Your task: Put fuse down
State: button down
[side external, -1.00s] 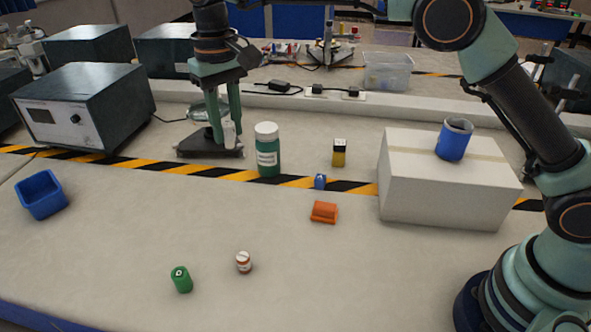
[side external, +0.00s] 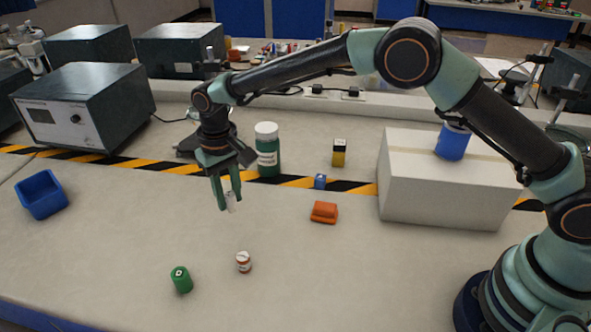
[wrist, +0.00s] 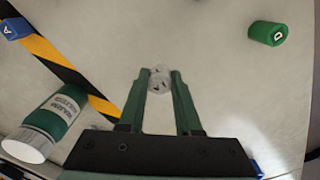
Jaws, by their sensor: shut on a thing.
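My gripper (side external: 228,204) is shut on the fuse (side external: 232,201), a small pale grey-white cylinder. The fuse hangs between the fingertips and looks to be above the bare table, in front of the striped tape. In the wrist view the fuse (wrist: 159,80) shows its end between the two green fingers of my gripper (wrist: 160,84). The gap under the fuse is hard to judge.
A green bottle with a white lid (side external: 267,150) stands right behind my gripper.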

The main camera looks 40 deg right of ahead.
aim_at(232, 211)
jog(key=shift+f, duration=2.3)
jog(key=shift+f, duration=0.2)
jog(key=c, duration=0.6)
grip_release()
jog(key=shift+r, duration=0.1)
